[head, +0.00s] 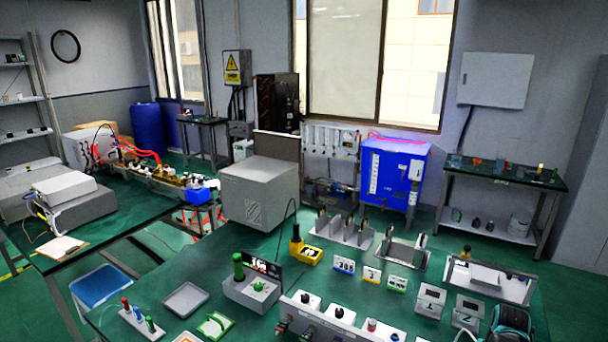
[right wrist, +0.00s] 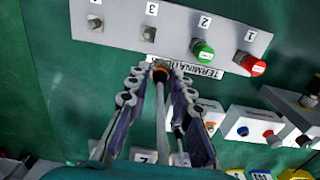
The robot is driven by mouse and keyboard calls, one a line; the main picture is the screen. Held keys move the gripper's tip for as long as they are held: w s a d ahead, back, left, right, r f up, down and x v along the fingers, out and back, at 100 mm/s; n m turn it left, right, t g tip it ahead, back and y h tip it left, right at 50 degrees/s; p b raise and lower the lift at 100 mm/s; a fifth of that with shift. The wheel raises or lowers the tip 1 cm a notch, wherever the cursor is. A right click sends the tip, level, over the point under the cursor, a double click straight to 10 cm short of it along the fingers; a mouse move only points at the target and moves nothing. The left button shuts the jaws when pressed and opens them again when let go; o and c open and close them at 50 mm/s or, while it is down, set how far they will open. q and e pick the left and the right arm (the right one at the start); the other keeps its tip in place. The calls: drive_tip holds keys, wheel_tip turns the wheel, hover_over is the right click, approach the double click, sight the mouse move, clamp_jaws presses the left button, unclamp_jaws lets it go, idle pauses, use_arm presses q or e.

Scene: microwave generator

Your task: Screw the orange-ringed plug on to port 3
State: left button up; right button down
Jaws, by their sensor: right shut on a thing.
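In the right wrist view a pale panel marked TERMINATION (right wrist: 180,28) carries a row of numbered ports. Port 3 (right wrist: 149,33) is a bare metal stud, as is port 4 (right wrist: 95,22). A green plug (right wrist: 203,51) sits on port 2 and a red plug (right wrist: 250,65) on port 1. My right gripper (right wrist: 160,74) is shut on the orange-ringed plug (right wrist: 161,69), whose grey body runs back between the fingers. The plug's tip lies just below port 3 in the picture, by the panel's lower edge; I cannot tell the gap. My left gripper is not in view.
Boxes with coloured knobs (right wrist: 254,126) stand to the right in the wrist view. In the head view the green bench (head: 205,270) holds a grey tray (head: 185,300), a stand of coloured plugs (head: 140,322) and a grey box (head: 258,195). Green surface left of my gripper is clear.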

drive_tip(key=s, duration=0.2)
drive_tip(key=s+d, duration=0.1)
drive_tip(key=shift+s+f, duration=0.15)
drive_tip(key=shift+s, duration=0.2)
drive_tip(key=shift+f+b, duration=2.6)
drive_tip(key=shift+f, duration=0.35)
drive_tip(key=shift+f+b, duration=0.55)
idle(0.4)
drive_tip(key=c, duration=1.3)
unclamp_jaws()
drive_tip(key=shift+o, duration=0.2)
